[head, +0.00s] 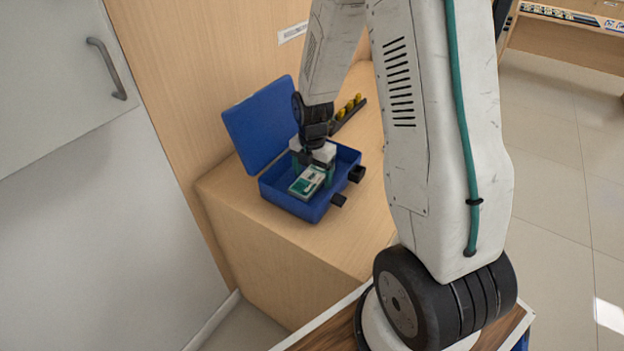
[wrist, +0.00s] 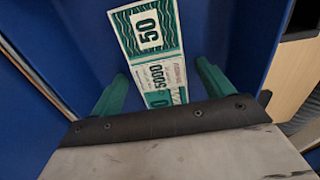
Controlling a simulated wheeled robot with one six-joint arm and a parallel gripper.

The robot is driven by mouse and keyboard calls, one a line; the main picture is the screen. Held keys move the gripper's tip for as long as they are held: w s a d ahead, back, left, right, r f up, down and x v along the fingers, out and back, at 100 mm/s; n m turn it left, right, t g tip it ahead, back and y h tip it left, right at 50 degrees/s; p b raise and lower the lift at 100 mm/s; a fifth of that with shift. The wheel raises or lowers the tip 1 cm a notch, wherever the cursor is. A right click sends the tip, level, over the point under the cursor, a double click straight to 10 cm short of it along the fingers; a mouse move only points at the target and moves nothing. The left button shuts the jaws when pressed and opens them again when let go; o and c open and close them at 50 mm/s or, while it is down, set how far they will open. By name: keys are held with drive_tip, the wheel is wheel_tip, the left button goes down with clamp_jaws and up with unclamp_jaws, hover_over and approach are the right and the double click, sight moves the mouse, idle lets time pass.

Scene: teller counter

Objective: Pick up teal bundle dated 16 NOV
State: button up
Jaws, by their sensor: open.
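The teal bundle (head: 307,183) lies in the open blue cash box (head: 310,211). In the wrist view the bundle (wrist: 150,45) shows teal and white print with "50" and "5000" on a pale band; I cannot read a date on it. My gripper (head: 315,170) reaches down into the box over the bundle. In the wrist view its two green fingers (wrist: 160,84) stand apart, one on each side of the bundle's near end, with gaps to it. The gripper is open and empty. The bundle's near end is hidden behind the gripper body.
The box's lid (head: 260,125) stands open at the back left. Black latches stick out from its front right side. A dark rack with yellow pieces (head: 347,107) stands behind the box on the wooden counter (head: 240,205). The counter front right of the box is clear.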

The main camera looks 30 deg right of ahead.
drive_tip(key=shift+c, duration=0.3)
drive_tip(key=c, duration=1)
drive_tip(key=shift+c, duration=0.2)
